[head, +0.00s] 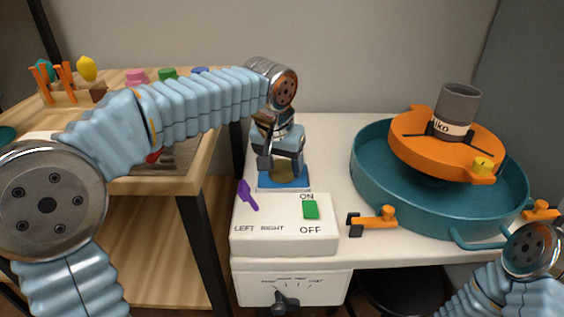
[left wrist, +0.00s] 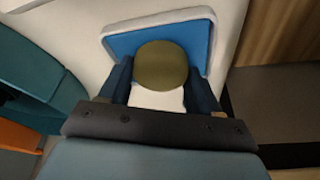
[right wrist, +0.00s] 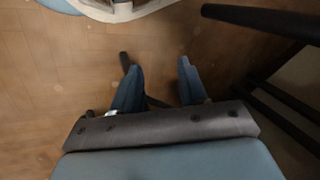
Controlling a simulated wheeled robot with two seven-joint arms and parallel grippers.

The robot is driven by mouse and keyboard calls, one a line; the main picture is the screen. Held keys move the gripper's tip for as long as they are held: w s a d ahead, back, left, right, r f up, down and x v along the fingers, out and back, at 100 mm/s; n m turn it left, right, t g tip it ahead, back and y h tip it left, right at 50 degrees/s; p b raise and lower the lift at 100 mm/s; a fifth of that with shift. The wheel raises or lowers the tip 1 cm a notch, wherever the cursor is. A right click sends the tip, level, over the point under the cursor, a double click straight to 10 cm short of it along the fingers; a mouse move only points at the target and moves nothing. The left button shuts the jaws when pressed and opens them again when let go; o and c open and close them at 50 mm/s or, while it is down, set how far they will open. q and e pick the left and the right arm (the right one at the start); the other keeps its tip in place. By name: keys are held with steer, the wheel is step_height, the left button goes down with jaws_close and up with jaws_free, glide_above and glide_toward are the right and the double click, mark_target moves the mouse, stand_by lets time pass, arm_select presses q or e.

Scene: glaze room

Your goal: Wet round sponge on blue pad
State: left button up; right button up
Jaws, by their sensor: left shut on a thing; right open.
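The blue pad (head: 268,183) lies on the white tabletop behind the switch box, and it also shows in the left wrist view (left wrist: 130,43). My left gripper (head: 284,165) points down over the pad. It is shut on the round sponge (left wrist: 162,66), which is olive-brown and sits between the fingers, over the pad. I cannot tell whether the sponge touches the pad. In the head view the gripper hides most of the sponge. My right gripper (right wrist: 158,80) is open and empty above the wooden floor in the right wrist view.
A white control box (head: 285,240) with a purple lever and green switch stands in front of the pad. A teal basin (head: 370,180) with an orange wheel head and grey cylinder (head: 457,105) stands right. A wooden shelf (head: 190,165) with small coloured items is left.

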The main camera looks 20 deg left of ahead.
mark_target(284, 163)
arm_select(q)
steer(key=shift+f, duration=0.1)
stand_by(0.3)
steer(key=shift+r+p, duration=0.4)
step_height(284, 163, up, 2)
steer(key=shift+r+p, duration=0.25)
steer(key=shift+p, duration=0.85)
steer(key=shift+r+p, duration=1.75)
steer(key=shift+r, duration=0.15)
